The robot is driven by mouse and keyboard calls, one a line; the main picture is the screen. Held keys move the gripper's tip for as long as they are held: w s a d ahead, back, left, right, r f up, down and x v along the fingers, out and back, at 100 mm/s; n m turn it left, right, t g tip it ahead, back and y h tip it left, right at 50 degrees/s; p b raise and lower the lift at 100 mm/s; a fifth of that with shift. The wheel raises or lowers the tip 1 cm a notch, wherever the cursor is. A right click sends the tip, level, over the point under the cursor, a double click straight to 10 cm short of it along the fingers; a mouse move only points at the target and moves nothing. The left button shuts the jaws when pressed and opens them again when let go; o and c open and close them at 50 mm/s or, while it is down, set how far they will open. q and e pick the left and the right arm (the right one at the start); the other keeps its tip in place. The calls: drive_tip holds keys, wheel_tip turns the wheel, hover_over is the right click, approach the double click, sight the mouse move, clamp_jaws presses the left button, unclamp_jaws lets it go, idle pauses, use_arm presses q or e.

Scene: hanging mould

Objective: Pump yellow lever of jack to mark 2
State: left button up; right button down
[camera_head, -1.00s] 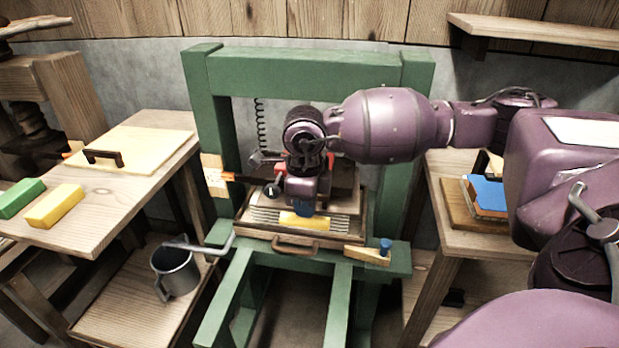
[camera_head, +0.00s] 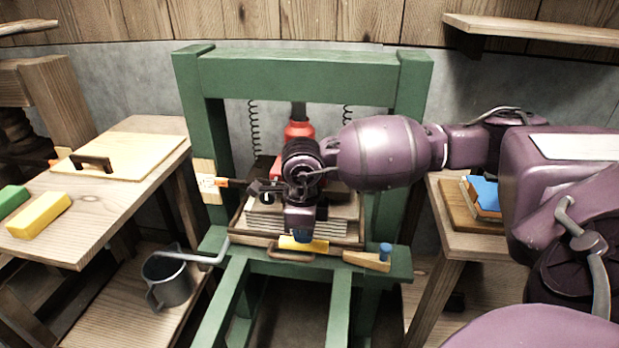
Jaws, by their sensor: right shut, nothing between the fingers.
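The jack stands in the green frame (camera_head: 315,68). Its red body (camera_head: 298,131) shows behind my right arm. The yellow lever end (camera_head: 308,244) is low at the front of the frame. My right gripper (camera_head: 300,236) points down, shut and empty, with its tips at or just above the yellow end; I cannot tell whether they touch. A pale mark board (camera_head: 207,182) is on the left post, with an orange pointer (camera_head: 222,183) beside it. The mark numbers are too small to read. My arm hides much of the jack. My left gripper is out of view.
A wooden wedge with a blue peg (camera_head: 369,260) sits on the front beam at right. A grey can (camera_head: 167,282) stands on the low shelf at left. The left bench holds a handled board (camera_head: 120,156) and a yellow block (camera_head: 39,215). A blue-topped stack (camera_head: 482,194) is at right.

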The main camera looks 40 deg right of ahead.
wheel_tip(320, 180, up, 13)
drive_tip(key=p, duration=0.5)
drive_tip(key=shift+f, duration=0.1)
